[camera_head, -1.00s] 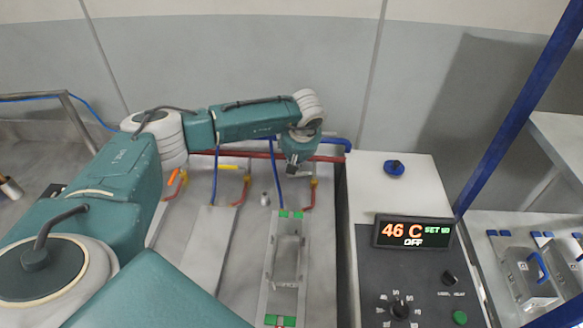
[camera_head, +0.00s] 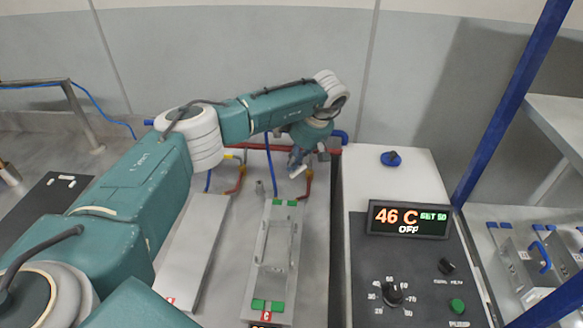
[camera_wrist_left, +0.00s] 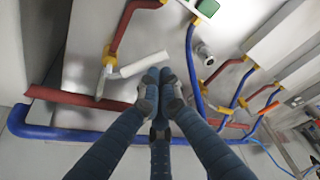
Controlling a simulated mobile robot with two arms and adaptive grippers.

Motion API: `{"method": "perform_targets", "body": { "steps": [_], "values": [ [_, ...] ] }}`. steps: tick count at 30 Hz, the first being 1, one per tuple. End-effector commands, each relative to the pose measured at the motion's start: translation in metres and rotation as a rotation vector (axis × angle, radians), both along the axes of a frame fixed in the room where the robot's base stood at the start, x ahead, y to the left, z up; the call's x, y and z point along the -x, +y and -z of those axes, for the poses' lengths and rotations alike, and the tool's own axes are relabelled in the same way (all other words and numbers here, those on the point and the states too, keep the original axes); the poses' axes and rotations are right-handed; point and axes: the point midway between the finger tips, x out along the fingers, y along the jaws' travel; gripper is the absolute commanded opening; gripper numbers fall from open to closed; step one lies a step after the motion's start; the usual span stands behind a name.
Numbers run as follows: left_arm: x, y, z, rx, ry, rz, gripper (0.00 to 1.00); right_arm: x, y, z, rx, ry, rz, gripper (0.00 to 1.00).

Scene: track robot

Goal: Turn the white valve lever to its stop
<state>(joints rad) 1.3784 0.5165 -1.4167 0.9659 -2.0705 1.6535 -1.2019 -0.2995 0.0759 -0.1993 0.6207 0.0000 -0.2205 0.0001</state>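The white valve lever (camera_wrist_left: 143,65) sits on a red pipe with a yellow fitting in the left wrist view. Its free end lies just beyond my left fingertips. In the head view the white lever (camera_head: 297,172) shows small below the gripper. My left gripper (camera_wrist_left: 159,84) has its dark blue fingers drawn together at the tips, with nothing seen between them. In the head view the left gripper (camera_head: 297,158) hangs near the back of the bench. I cannot tell whether the tips touch the lever. My right gripper is not in view.
Red and blue pipes run close to the gripper, including a long blue pipe (camera_wrist_left: 70,134). A metal fixture with green pads (camera_head: 270,304) stands in front. A control panel reading 46 C (camera_head: 408,218) stands to the right, with a blue post (camera_head: 507,105) beyond.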

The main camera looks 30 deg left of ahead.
Motion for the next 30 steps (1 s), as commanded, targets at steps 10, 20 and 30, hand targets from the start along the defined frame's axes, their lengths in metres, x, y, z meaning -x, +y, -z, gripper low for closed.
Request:
{"method": "perform_targets", "body": {
  "steps": [10, 20, 30],
  "values": [
    [0.001, -0.012, 0.0, 0.001, -0.001, -0.083, 0.0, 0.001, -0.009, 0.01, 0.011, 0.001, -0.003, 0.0],
    [0.002, -0.022, 0.0, 0.001, 0.0, -0.082, 0.0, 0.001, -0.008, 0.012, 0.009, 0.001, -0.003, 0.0],
    [0.001, -0.024, 0.0, 0.001, 0.0, -0.082, 0.0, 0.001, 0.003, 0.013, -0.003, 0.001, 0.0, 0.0]
  ]
}}
